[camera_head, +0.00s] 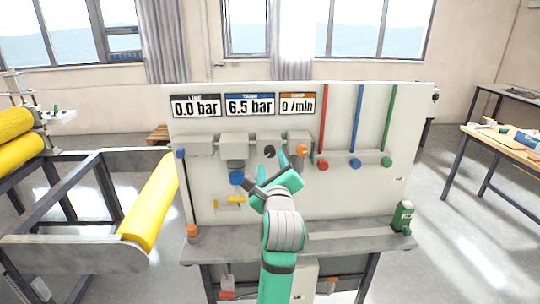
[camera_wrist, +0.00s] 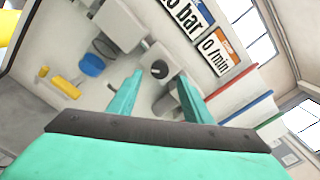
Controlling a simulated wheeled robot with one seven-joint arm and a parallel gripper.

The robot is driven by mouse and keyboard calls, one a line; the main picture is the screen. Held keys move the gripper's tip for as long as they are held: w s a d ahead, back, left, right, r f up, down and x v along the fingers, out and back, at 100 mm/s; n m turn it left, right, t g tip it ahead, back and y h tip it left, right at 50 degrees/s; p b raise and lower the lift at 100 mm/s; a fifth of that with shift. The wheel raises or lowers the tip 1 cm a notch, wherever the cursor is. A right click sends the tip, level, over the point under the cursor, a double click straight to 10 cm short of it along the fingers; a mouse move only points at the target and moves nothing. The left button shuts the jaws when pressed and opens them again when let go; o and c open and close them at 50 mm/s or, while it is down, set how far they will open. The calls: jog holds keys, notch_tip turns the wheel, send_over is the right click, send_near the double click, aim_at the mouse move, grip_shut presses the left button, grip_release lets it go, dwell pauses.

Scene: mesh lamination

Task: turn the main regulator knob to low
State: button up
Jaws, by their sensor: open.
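A round black knob with a white pointer mark (camera_wrist: 159,69), seemingly the main regulator knob, sits on a pale block on the upright panel (camera_head: 350,190). In the head view the knob (camera_head: 270,151) shows just above my gripper (camera_head: 277,172). In the wrist view my gripper (camera_wrist: 160,78) is open, its teal fingers either side of the line to the knob. The fingers look empty; I cannot tell whether they touch the knob. No setting label beside the knob is readable. The displays (camera_head: 249,105) read 0.0 bar, 6.5 bar and 0 /min.
A blue knob (camera_head: 236,177) and a yellow lever (camera_head: 236,200) lie left of my gripper. An orange knob (camera_head: 302,150) is close on the right. Red, blue and green pipes (camera_head: 356,120) run farther right. A grey shelf (camera_head: 350,237) juts out below.

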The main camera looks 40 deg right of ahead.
aim_at(270, 153)
jog(key=x, duration=0.5)
jog(key=shift+w, duration=0.45)
jog(key=shift+w+d, duration=0.1)
jog(key=shift+d, duration=0.3)
jog(key=c, duration=1.1)
